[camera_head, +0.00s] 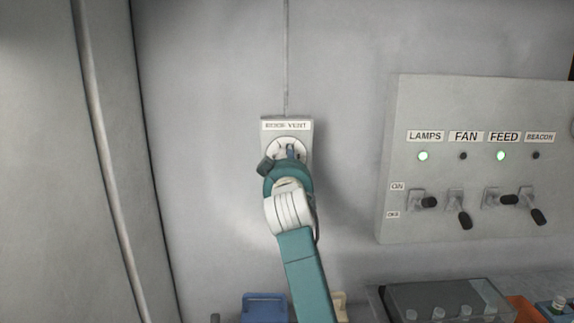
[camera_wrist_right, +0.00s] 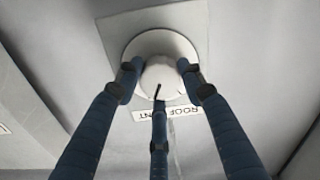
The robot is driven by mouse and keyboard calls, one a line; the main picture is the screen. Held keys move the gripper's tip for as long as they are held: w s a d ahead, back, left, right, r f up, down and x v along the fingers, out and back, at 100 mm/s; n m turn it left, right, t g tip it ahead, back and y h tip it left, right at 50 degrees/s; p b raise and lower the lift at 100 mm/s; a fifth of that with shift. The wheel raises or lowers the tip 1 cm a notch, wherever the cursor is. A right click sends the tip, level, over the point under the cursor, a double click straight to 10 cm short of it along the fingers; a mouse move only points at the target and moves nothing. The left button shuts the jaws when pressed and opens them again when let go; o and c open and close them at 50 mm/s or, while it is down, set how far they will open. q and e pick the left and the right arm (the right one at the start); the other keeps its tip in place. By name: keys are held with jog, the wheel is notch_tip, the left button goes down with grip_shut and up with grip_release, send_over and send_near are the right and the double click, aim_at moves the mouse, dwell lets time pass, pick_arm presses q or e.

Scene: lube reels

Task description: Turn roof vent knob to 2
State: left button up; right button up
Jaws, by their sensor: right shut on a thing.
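The roof vent knob (camera_wrist_right: 160,76) is a round white knob with a dark pointer line, on a pale round dial. In the head view the ROOF VENT plate (camera_head: 286,125) is on the wall, and the knob is mostly hidden behind my gripper. My right gripper (camera_head: 282,156) is at the knob. In the right wrist view its blue fingers (camera_wrist_right: 159,83) are closed around the knob's sides. The dial numbers cannot be read. My left gripper is not in view.
A switch panel (camera_head: 480,173) labelled LAMPS, FAN, FEED and BEACON stands to the right. Its LAMPS and FEED lights are green. A blue container (camera_head: 264,308) and a grey box (camera_head: 440,300) are below. A vertical pipe (camera_head: 105,150) is at left. The wall between is clear.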

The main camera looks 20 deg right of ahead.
jog(key=shift+a+r+m, duration=0.1)
jog(key=shift+r+m, duration=0.3)
jog(key=o, duration=1.1)
jog(key=shift+o, duration=0.2)
jog(key=shift+f, duration=0.15)
jog(key=v, duration=0.7)
jog(key=shift+s, duration=0.25)
jog(key=shift+a, duration=0.15)
